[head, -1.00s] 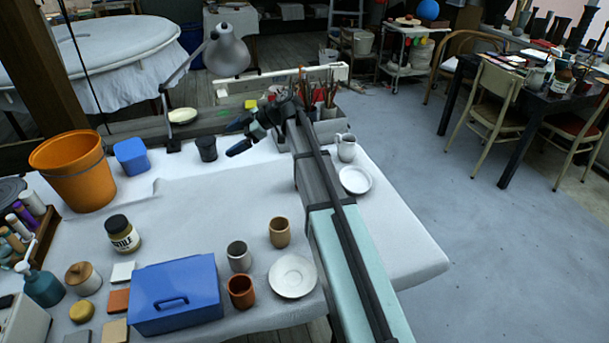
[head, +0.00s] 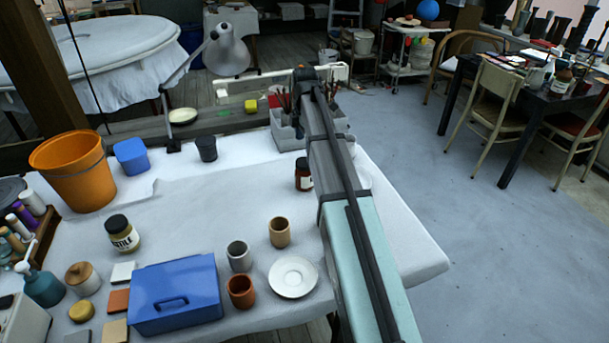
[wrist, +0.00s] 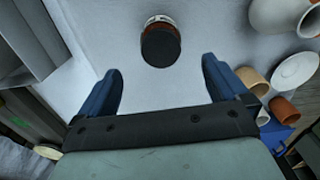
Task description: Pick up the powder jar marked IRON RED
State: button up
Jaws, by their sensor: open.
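A small jar (head: 304,175) with a black lid, a dark reddish-brown body and a pale label stands on the white cloth, just left of my arm in the head view. Its label is too small to read there. In the wrist view a black-lidded jar (wrist: 161,46) with a reddish rim and white label edge stands ahead of the fingertips, roughly centred between them. My gripper (wrist: 158,82) is open and empty, its two blue fingers apart and not touching the jar. In the head view my arm mostly hides the gripper.
Another black-lidded jar (head: 122,235), yellowish with a label ending in "TILE", stands at left. A grey holder (head: 287,130) with brushes stands behind the red jar. A white pitcher (wrist: 277,14) is at the wrist view's upper right.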

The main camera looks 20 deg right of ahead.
aim_at(305, 170)
notch_tip(305, 170, down, 12)
jog(key=shift+a+f, duration=0.1)
jog(key=shift+f, duration=0.1)
jog(key=c, duration=1.3)
dwell(0.3)
